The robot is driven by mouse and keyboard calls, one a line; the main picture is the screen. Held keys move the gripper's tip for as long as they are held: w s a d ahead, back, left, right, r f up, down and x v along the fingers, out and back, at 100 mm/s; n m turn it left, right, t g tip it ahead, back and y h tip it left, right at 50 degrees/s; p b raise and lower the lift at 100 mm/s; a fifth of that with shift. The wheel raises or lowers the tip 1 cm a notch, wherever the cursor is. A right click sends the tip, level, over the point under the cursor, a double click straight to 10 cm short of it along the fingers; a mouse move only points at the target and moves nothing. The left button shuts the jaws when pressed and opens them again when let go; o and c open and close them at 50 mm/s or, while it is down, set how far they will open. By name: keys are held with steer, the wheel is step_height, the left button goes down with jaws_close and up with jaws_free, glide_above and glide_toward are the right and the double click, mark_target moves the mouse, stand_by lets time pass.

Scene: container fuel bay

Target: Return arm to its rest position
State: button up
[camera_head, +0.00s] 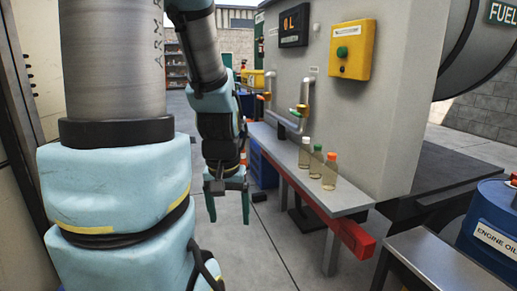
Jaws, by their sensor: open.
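My arm comes down from the top of the head view, with its light-blue padded links filling the left side. My gripper (228,207) hangs pointing down in the open space left of the metal bench. Its two greenish fingers are apart, with nothing visible between them. It touches nothing that I can see.
The grey bench (325,193) right of my gripper bears several small bottles, one with an orange cap (330,171). A yellow box with a green button (352,49) is on the panel above. A blue engine oil drum (493,225) stands at right. Floor below the gripper is clear.

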step_height(320, 180, up, 23)
steer(key=p, duration=2)
steer(key=shift+f, duration=0.2)
